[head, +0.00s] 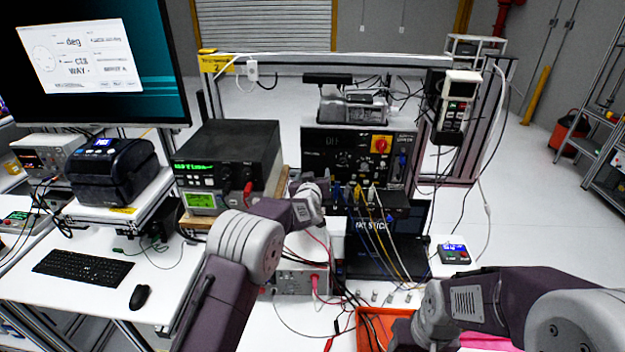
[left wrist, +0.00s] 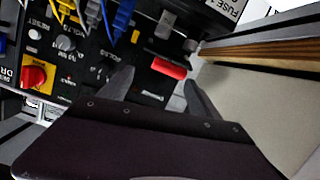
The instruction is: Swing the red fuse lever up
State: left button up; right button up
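The red fuse lever (left wrist: 168,68) shows in the left wrist view as a short red bar on the black panel, near the fuse label. My left gripper (left wrist: 158,78) is open, with its two fingers apart on either side of the lever in the picture. No contact is visible. In the head view my left gripper (head: 318,187) is at the lower left of the black panel (head: 345,140), and the fuse lever is hidden there. My right arm comes in at the lower right; its fingers cannot be made out.
A red and yellow rotary switch (head: 381,146) sits on the panel. Blue, yellow and white cables (head: 372,210) hang in front of it. A power supply (head: 228,155) stands left of my left gripper. An orange tray (head: 372,318) and a laptop (head: 375,262) are in front.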

pick_arm(q)
jog(key=shift+f, duration=0.25)
jog(key=shift+s+b, duration=0.35)
jog(key=b+v, duration=0.2)
jog(key=v, duration=0.6)
jog(key=shift+s+r+b, duration=0.15)
jog(key=shift+r+b, duration=0.05)
jog(key=shift+b, duration=0.2)
